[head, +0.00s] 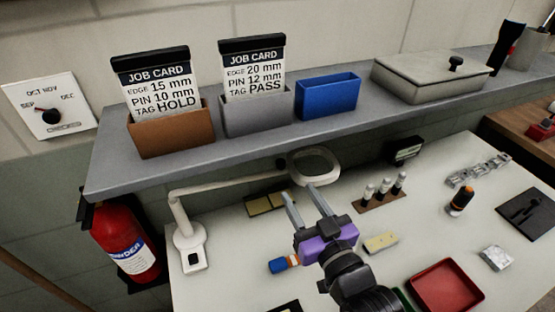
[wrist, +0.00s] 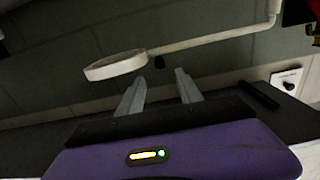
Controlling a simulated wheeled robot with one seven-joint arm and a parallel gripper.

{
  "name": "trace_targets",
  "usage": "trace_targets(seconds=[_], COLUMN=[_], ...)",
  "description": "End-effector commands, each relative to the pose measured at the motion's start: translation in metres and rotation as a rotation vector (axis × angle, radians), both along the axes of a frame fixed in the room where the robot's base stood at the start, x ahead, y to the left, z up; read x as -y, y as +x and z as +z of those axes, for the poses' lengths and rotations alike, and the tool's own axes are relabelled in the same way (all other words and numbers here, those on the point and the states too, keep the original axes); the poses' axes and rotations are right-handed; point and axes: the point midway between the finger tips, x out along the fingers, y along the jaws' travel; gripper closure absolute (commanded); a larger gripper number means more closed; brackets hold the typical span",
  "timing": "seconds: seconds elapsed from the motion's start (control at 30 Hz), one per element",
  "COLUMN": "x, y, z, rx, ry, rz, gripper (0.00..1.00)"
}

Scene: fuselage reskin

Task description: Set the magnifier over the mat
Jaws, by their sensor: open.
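The magnifier (head: 314,165) has a pale ring-shaped head on a long white jointed arm, which runs left to a white base (head: 192,252) on the bench. In the wrist view its head (wrist: 115,66) appears up and left of the fingers, with its arm reaching to the upper right. My gripper (head: 300,192) is open and empty, its fingers pointing at the magnifier head with a visible gap in the wrist view. A dark square (head: 528,212) at the right of the bench may be the mat; I cannot tell for certain.
A grey shelf (head: 240,160) above the bench holds job-card holders, a blue bin (head: 328,96) and a lidded box (head: 432,76). Several bottles stand in a brown rack (head: 380,202). A red tray (head: 445,287) lies front right. A fire extinguisher (head: 122,240) stands left.

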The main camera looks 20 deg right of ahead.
Motion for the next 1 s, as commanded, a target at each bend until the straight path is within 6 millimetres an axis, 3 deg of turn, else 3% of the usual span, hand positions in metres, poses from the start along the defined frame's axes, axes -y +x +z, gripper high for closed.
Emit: trace_targets(seconds=[0.6, 1.0], x=[0.000, 0.000], y=[0.100, 0.114], z=[0.002, 0.001], rx=[0.002, 0.002], ry=[-0.001, -0.001], rz=[-0.001, -0.001], gripper=[0.57, 0.57])
